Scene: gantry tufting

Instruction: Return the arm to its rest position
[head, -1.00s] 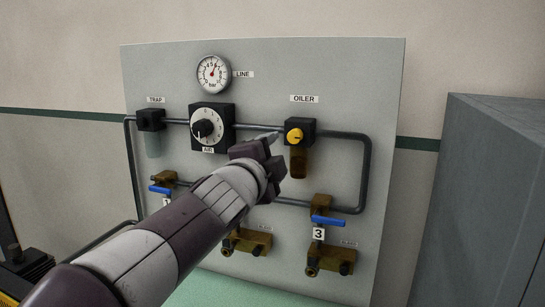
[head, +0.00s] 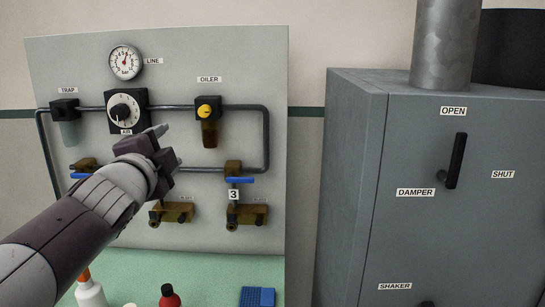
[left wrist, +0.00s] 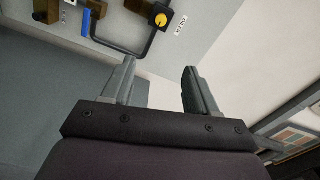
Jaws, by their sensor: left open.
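My left gripper (head: 160,134) is in front of the grey panel (head: 250,60), between the AIR dial and the oiler in the head view. In the left wrist view its two fingers (left wrist: 158,88) stand apart with nothing between them. The oiler (head: 208,112), with its yellow knob and dark bowl, is to the right of the gripper, and it also shows in the left wrist view (left wrist: 158,18). The AIR dial (head: 125,110) is just above and left of the gripper. My right gripper is not in view.
A grey cabinet (head: 400,200) with a black damper handle (head: 456,162) stands at the right. Valve 3's blue lever (head: 240,181) is below the oiler. A white bottle (head: 90,290), a red bottle (head: 169,296) and a blue block (head: 257,297) are on the green surface (head: 215,270).

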